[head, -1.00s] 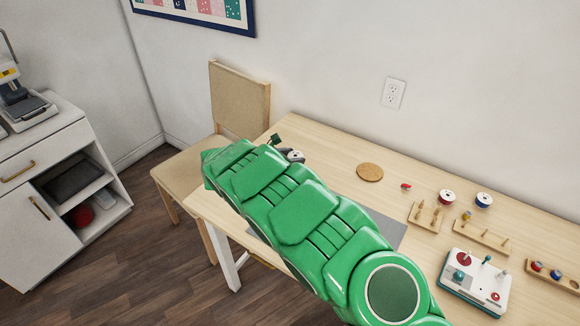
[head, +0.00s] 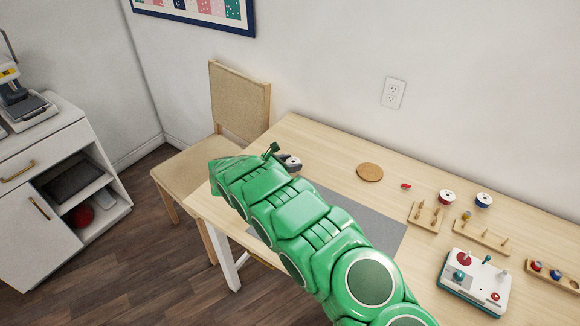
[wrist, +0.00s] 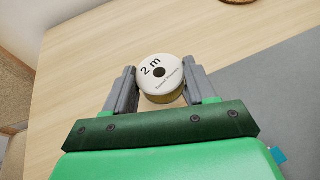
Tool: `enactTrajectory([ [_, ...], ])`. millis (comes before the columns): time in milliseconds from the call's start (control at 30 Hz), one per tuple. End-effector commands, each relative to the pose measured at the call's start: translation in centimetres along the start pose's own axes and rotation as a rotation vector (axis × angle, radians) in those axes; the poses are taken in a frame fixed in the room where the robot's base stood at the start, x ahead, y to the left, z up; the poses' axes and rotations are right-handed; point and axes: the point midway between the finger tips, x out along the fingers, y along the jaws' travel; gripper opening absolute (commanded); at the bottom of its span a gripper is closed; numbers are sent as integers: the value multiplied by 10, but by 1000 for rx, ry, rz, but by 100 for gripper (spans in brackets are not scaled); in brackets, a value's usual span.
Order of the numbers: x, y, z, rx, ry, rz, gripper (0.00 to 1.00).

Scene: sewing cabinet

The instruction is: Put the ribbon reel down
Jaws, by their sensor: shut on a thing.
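The ribbon reel (wrist: 161,77) is a small round reel with a white top face, a dark centre hole and the print "2 m". In the wrist view it sits between the two grey fingers of my gripper (wrist: 160,85), which is shut on it. In the head view my gripper (head: 287,161) is over the table's left end, and the reel (head: 294,161) shows in part beside my green arm. I cannot tell whether the reel touches the tabletop (head: 330,152).
A grey mat (head: 360,222) lies right of my arm. A round cork coaster (head: 369,172) lies behind it. Two reels (head: 447,197), peg boards (head: 481,237) and a white device (head: 474,284) stand to the right. A chair (head: 240,100) stands at the left end.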

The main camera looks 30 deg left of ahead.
Motion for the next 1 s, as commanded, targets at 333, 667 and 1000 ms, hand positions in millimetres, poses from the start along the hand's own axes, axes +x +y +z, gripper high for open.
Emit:
enactTrajectory([
  [333,6,0,-14,-1,0,-1,26],
  [667,8,0,-20,-1,0,0,26],
  [1000,9,0,-22,-1,0,0,81],
])
